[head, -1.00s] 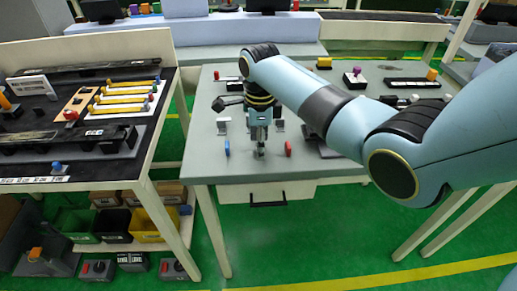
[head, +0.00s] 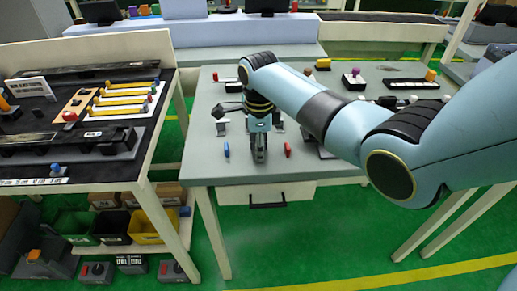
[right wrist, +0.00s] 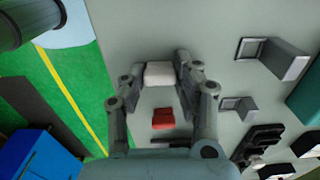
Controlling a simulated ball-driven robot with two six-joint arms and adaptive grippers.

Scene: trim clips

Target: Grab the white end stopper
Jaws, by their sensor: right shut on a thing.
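The white end stopper (right wrist: 158,73) is a small pale block in the right wrist view, between the two fingertips of my right gripper. My right gripper (right wrist: 160,70) is shut on it, with a finger against each side. In the head view my right gripper (head: 259,156) points down low at the front part of the grey table, between a blue piece (head: 226,149) and a red piece (head: 287,149). The white stopper cannot be made out there. A red block (right wrist: 163,118) shows between the fingers in the right wrist view, nearer the palm side of the picture. My left gripper is not in view.
The grey table (head: 205,165) has bare room at its front left. Small metal brackets (right wrist: 270,58) stand near the gripper. A side bench (head: 145,160) with yellow strips (head: 125,94) is at left. Bins (head: 150,226) sit below it.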

